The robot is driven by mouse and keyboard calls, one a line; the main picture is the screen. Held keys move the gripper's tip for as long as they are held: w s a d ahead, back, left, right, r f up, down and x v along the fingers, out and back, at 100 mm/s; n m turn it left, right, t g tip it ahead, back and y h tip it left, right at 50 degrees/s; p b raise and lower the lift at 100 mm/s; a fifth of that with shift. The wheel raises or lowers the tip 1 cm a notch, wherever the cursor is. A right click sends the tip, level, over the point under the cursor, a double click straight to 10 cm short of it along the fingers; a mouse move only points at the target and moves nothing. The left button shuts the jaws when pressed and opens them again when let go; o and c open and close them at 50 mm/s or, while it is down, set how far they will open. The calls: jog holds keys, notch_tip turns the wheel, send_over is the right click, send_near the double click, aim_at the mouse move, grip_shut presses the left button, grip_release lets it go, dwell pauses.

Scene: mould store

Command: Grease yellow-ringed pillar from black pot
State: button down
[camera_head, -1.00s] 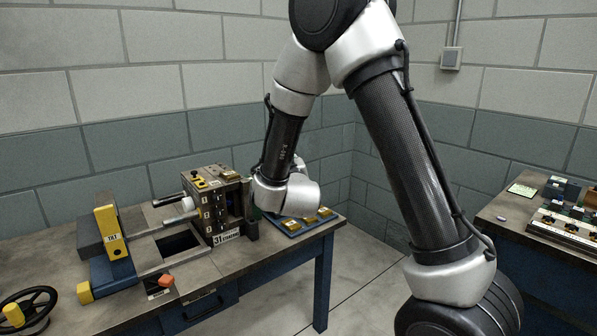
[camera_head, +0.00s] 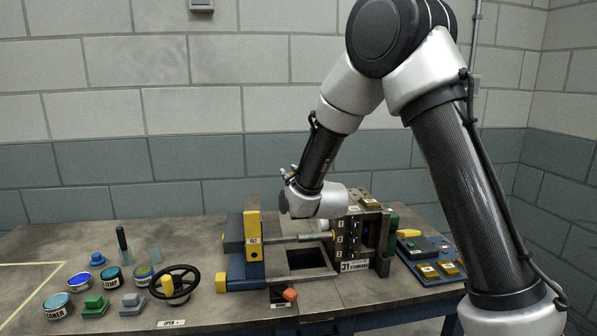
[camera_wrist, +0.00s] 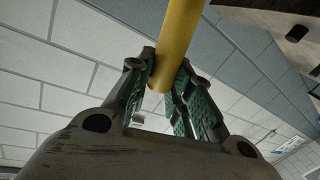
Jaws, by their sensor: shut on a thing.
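My gripper (camera_wrist: 165,88) is shut on a yellow rod (camera_wrist: 180,42), which stands out past its green-padded fingers in the wrist view. The rod's far end is out of the picture. In the head view my wrist is over the bench, left of the mould block (camera_head: 356,266) marked 31 STANDARD; the fingers are not clear there. Small pots stand at the bench's left, including a dark one with a teal top (camera_head: 112,278); I cannot tell which is the black pot. Some yellow shows at the block's left side, but I cannot make out a ringed pillar.
A black handwheel (camera_head: 173,284) stands between the pots and a yellow TILT lever (camera_head: 253,236). A red knob (camera_head: 290,294) is at the front edge. A blue tray (camera_head: 424,262) with yellow pieces lies right of the block. The bench's back left is clear.

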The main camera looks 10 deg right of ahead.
jog(key=d+f, duration=0.5)
jog(key=d, duration=0.4)
jog(key=a+r, duration=0.1)
jog(key=a, duration=0.4)
jog(key=a+r, duration=0.1)
jog(key=a, duration=0.1)
jog(key=shift+a+r, duration=0.25)
jog(key=shift+r, duration=0.1)
jog(key=shift+a+r, duration=0.25)
jog(key=shift+a, duration=0.5)
jog(key=shift+d, duration=0.1)
